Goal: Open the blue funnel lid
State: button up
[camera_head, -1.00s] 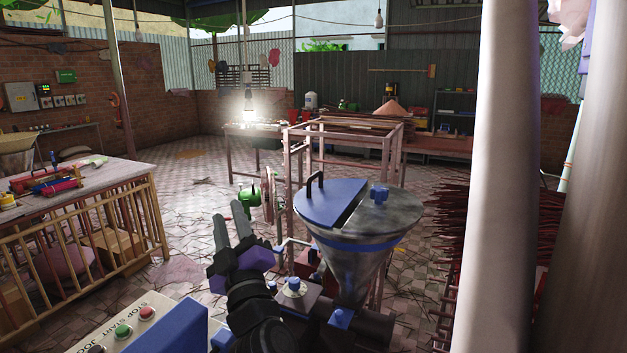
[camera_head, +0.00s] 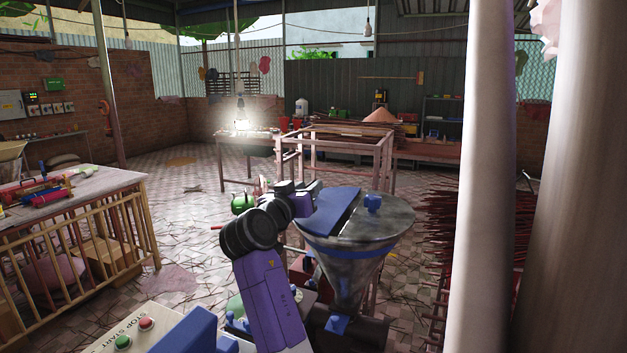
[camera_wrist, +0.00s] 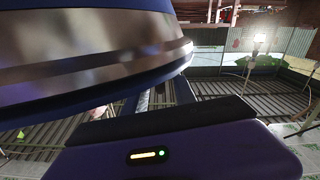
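The blue funnel lid (camera_head: 333,212) is a flat half-disc lying closed on the left half of the metal funnel (camera_head: 345,265). A small blue block (camera_head: 373,203) sits on the funnel's bare right half. My gripper (camera_head: 306,198) is at the lid's left edge, where it hides the lid's dark handle. Whether it touches the handle, and whether its fingers are open or shut, I cannot tell. In the wrist view the funnel's curved metal side (camera_wrist: 90,60) with blue bands fills the upper left, close above my purple gripper body.
A metal frame table (camera_head: 345,135) stands behind the funnel. A wooden-railed table (camera_head: 105,185) is at the left. A machine panel with start and stop buttons (camera_head: 122,342) is at lower left. White pillars (camera_head: 490,180) block the right side.

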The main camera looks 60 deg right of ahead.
aim_at(321, 194)
jog(key=shift+w+d+p, duration=0.15)
jog(key=shift+d+p, duration=0.4)
jog(key=shift+d, duration=1.6)
jog(key=shift+c, duration=0.2)
grip_shut()
jog(key=shift+d, duration=0.1)
